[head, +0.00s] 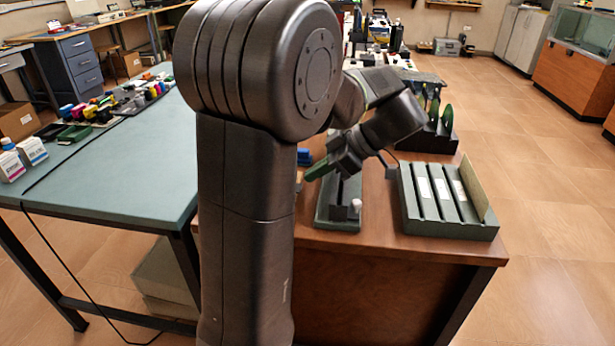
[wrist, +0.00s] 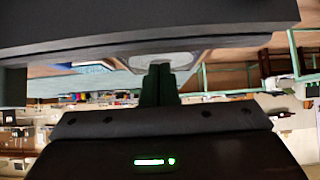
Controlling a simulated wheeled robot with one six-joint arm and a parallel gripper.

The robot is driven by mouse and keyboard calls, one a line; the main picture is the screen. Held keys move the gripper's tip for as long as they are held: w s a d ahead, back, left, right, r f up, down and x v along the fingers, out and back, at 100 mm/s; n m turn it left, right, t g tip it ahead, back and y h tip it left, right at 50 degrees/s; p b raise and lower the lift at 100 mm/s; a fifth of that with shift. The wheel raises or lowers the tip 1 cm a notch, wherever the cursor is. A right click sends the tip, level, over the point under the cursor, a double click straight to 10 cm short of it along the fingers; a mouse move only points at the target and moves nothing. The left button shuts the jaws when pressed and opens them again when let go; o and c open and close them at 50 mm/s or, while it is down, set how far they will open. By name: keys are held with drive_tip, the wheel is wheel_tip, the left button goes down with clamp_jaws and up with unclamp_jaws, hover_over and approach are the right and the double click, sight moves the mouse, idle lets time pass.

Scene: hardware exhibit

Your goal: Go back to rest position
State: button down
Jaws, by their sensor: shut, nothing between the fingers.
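My gripper (head: 318,171) is raised above the wooden table in the head view, over a green tray-like fixture (head: 325,217). Its green fingers point to the left. In the wrist view the fingers (wrist: 158,80) are together, with nothing between them. My arm's large dark joint and upright link fill the middle of the head view and hide part of the tables behind.
To the right on the wooden table (head: 385,215) stands a grey-green slotted rack (head: 440,208) with an upright panel. A dark holder (head: 432,140) with green discs is behind it. A green-topped table (head: 110,165) with several small items is at left. Open floor (head: 560,200) lies right.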

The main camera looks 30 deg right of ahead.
drive_tip(key=p+v, duration=0.1)
drive_tip(key=v, duration=1)
drive_tip(key=shift+s+f+p, duration=0.2)
drive_tip(key=shift+f+p, duration=0.15)
drive_tip(key=shift+d, duration=0.15)
drive_tip(key=b+x, duration=0.2)
drive_tip(key=x, duration=1.2)
drive_tip(key=shift+w+r+b, duration=0.15)
drive_tip(key=shift+w+b, duration=0.05)
drive_tip(key=shift+b, duration=0.15)
drive_tip(key=shift+a, duration=0.2)
